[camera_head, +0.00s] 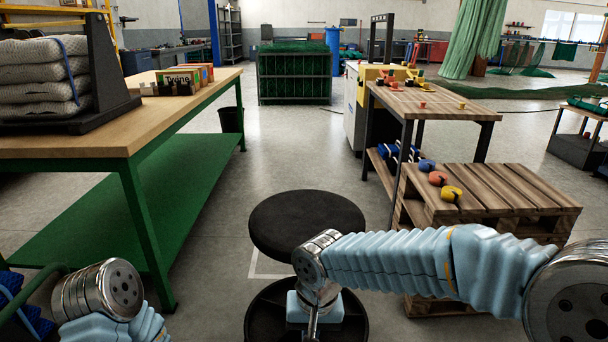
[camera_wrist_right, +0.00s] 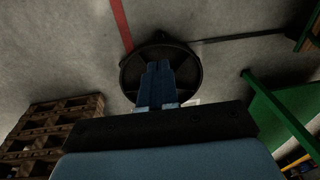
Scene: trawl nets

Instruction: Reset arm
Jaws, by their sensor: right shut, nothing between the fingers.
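My right arm reaches in from the right in the head view, with a light blue ribbed sleeve and a silver wrist joint in front of a round black stool (camera_head: 300,215). My right gripper (camera_wrist_right: 158,80) shows in the wrist view as two blue fingers, shut with nothing between them. They point down over a round black disc (camera_wrist_right: 130,75) on the floor; I cannot tell how far above it they are. Part of my left arm shows at the bottom left of the head view. Its gripper is out of view.
A green-framed workbench (camera_head: 125,125) stands left, with stacked nets (camera_head: 40,75) and small boxes (camera_head: 180,78). A pallet stack (camera_head: 510,190) with coloured pieces (camera_head: 438,178) stands right, under my right arm's side. A wooden table (camera_head: 440,100) is behind it. The central floor beyond the stool is clear.

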